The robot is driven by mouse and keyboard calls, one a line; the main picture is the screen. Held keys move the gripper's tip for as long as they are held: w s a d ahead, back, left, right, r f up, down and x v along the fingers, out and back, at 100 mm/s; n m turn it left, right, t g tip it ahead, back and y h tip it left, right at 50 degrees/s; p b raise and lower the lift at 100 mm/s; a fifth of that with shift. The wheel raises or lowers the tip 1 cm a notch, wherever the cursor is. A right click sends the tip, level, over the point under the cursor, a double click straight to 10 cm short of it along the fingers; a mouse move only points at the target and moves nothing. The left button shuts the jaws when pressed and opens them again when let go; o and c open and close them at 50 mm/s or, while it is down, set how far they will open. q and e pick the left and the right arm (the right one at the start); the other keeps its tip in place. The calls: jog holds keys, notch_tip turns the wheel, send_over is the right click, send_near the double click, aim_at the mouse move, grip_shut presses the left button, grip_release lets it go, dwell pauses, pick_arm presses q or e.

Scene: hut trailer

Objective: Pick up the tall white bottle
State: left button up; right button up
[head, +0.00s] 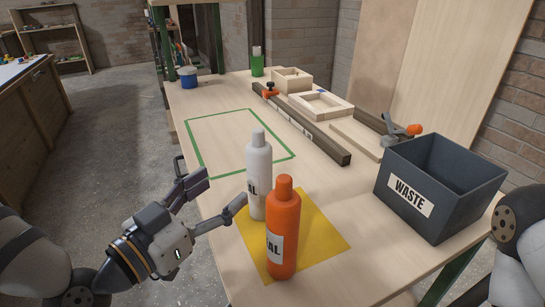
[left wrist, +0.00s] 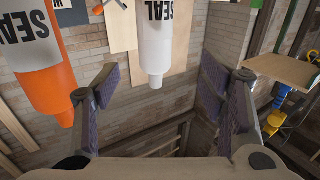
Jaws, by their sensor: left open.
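The tall white bottle (head: 259,165) stands upright on the table, just behind and left of an orange bottle (head: 284,225). My left gripper (head: 225,188) is open and empty, at the left of the white bottle. One finger reaches close to the bottle's lower side; I cannot tell whether it touches. In the left wrist view the white bottle (left wrist: 156,45) appears upside down, ahead between the spread fingers (left wrist: 160,85). The orange bottle (left wrist: 40,65) is at the left there, beyond the left finger. My right gripper is not in view.
A yellow mat (head: 325,240) lies under the bottles. A dark waste bin (head: 450,205) stands at the right. A green outlined area (head: 215,135) on the table is empty. A long clamp bar (head: 310,130) and wooden frames (head: 321,105) lie farther back.

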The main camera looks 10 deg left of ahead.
aim_at(251, 170)
pick_arm(q)
jog(key=b+x, duration=0.2)
jog(key=x, duration=0.2)
jog(key=shift+s+d+f+b, duration=0.15)
jog(key=shift+d+f+b, duration=0.15)
jog(key=shift+b, duration=0.1)
jog(key=x, duration=0.7)
jog(key=shift+d+r, duration=0.1)
jog(key=shift+r, duration=0.1)
grip_shut()
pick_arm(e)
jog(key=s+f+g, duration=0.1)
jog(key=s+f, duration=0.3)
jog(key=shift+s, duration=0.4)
